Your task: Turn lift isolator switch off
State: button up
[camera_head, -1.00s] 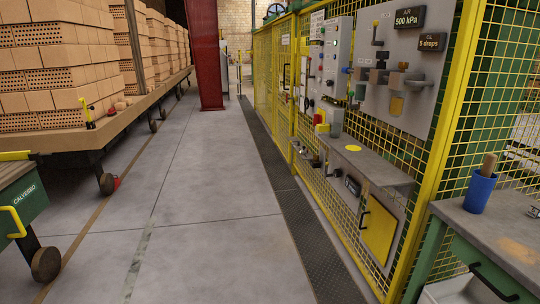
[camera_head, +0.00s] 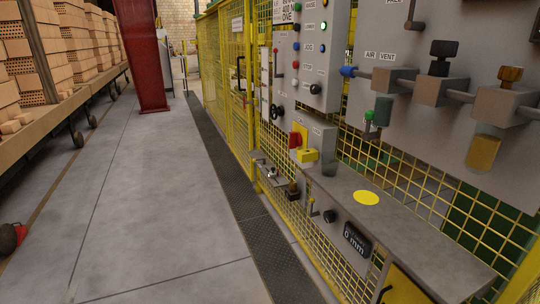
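A grey box (camera_head: 320,134) on the yellow mesh fence carries a red switch handle (camera_head: 296,140) and a yellow part (camera_head: 307,155) below it. It looks like an isolator switch, but its label is too small to read. I cannot tell its on or off position for sure. It sits left of centre of the panels, just above the left end of the grey shelf. My gripper is not in view.
A control panel (camera_head: 315,75) with coloured buttons is above the box. An air panel (camera_head: 440,125) with valves is at right. A grey shelf (camera_head: 420,225) with a yellow disc (camera_head: 367,198) juts out below.

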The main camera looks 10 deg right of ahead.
aim_at(295, 140)
jog(key=i+z, duration=0.1)
jog(key=i, duration=0.3)
jog(key=i+j, duration=0.15)
jog(key=i, duration=0.25)
jog(key=i+j, duration=0.25)
jog(key=i, duration=0.25)
jog(key=i+j+u, duration=0.15)
jog(key=i, duration=0.35)
jog(key=i+j, duration=0.3)
jog(key=i, duration=0.2)
jog(key=i+j+u, duration=0.1)
jog(key=i, duration=0.4)
jog(key=j, duration=0.05)
